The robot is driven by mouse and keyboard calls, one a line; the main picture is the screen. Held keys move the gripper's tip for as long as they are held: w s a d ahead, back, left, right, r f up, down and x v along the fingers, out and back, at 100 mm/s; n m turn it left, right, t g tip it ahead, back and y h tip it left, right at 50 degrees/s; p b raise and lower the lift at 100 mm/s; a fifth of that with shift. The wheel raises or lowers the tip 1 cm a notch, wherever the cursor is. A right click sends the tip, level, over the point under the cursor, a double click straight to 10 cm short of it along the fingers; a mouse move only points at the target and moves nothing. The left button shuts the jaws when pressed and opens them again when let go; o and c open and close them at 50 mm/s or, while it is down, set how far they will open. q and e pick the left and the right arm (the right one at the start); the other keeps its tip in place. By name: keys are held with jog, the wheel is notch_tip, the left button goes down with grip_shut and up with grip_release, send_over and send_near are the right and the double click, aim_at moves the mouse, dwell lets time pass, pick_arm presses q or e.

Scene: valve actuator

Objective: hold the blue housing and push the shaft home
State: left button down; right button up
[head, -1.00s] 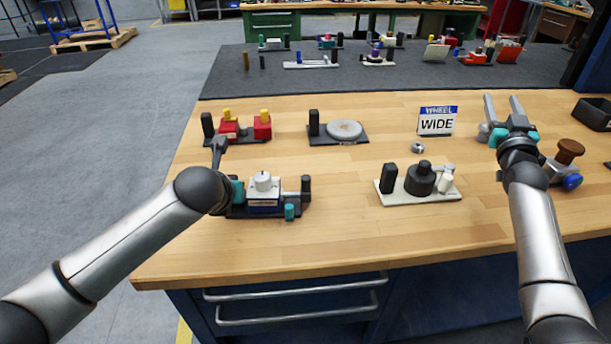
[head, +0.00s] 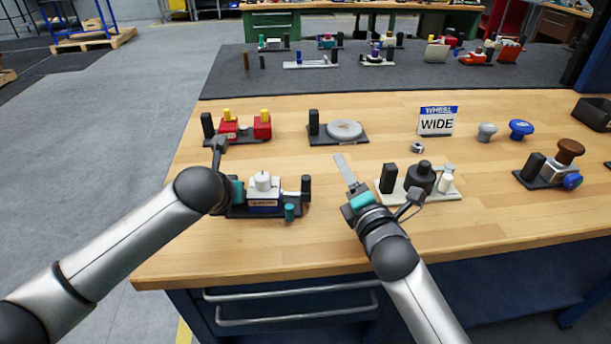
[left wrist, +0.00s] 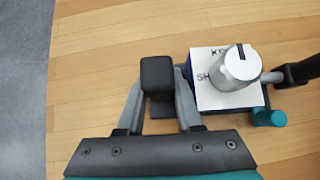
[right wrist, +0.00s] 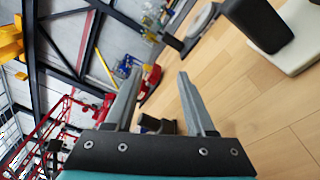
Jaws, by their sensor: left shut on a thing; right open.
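The blue housing (head: 264,209) has a white top with a round knob and sits on a dark base. Its labelled white top (left wrist: 227,82) shows in the left wrist view. A grey shaft (left wrist: 270,77) stands out from its right side toward a black end piece (left wrist: 299,72). My left gripper (left wrist: 158,70) is shut on a black post (left wrist: 157,76) just left of the housing. My right gripper (head: 380,174) is open and empty, right of the housing and apart from it, above the table. The left fingers are mostly hidden in the head view.
A cream fixture (head: 432,193) with black parts stands close to my right gripper. A teal peg (head: 289,212) stands in front of the housing's right side. Red (head: 230,127) and grey-disc (head: 345,130) fixtures stand behind. Bare table (head: 325,225) lies between housing and right gripper.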

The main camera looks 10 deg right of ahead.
aim_at(307, 181)
jog(key=s+a+n, duration=0.2)
jog(key=s+n, duration=0.1)
jog(key=n, duration=0.1)
jog(key=s+a+f+n, duration=0.1)
jog(key=s+n, duration=0.2)
jog(key=n, duration=0.1)
jog(key=s+a+n+y, duration=0.1)
jog(key=s+a+n, duration=0.1)
jog(key=s+n, duration=0.2)
jog(key=shift+a+f, duration=0.2)
jog(key=shift+a, duration=0.1)
jog(key=shift+s+a+n, duration=0.2)
jog(key=shift+n, duration=0.4)
jog(key=w, duration=0.4)
jog(key=w+a, duration=0.1)
jog(key=w, duration=0.2)
jog(key=w+a, duration=0.1)
jog(key=w, duration=0.3)
jog(key=shift+w, duration=0.35)
jog(key=shift+c, duration=0.3)
grip_shut()
